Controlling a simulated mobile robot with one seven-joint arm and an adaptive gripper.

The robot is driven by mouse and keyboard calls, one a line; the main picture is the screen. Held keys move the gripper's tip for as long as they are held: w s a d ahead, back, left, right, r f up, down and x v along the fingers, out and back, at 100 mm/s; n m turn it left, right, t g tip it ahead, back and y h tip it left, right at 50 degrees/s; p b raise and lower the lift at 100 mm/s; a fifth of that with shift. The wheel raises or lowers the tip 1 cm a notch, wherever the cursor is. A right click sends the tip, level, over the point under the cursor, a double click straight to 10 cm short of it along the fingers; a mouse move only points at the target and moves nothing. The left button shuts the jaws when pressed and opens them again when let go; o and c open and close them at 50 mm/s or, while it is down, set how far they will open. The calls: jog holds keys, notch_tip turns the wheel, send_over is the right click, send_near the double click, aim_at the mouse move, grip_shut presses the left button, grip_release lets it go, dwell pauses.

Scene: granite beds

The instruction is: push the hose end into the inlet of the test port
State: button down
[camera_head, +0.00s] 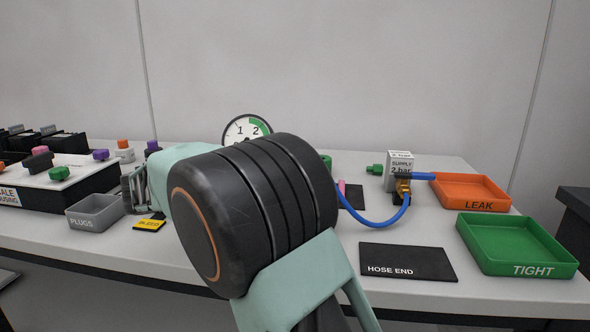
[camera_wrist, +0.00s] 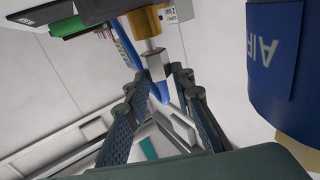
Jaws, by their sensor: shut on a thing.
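In the wrist view my gripper (camera_wrist: 156,82) is closed on a grey metal block that I take for the hose end (camera_wrist: 154,66). A silver stem runs from this block to a brass fitting (camera_wrist: 146,20), which looks like the test port's inlet. I cannot tell how deep the stem sits in it. The blue hose (camera_wrist: 162,95) shows below the block and again behind the brass fitting. In the head view the blue hose (camera_head: 379,224) loops from the supply block (camera_head: 399,164) and goes behind my arm, which hides the hose end and inlet.
A round gauge (camera_head: 246,128) rises behind my arm. A black HOSE END mat (camera_head: 408,261), an orange LEAK tray (camera_head: 470,208) and a green TIGHT tray (camera_head: 529,270) lie at the right. A grey PLUGS box (camera_head: 95,223) is at left. A blue cylinder (camera_wrist: 271,60) stands close by at right.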

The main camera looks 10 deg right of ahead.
jog(key=shift+f, duration=0.15)
jog(key=shift+w+r, duration=0.1)
jog(key=shift+r, duration=0.35)
jog(key=c, duration=1.6)
grip_release()
jog(key=shift+v, duration=2.5)
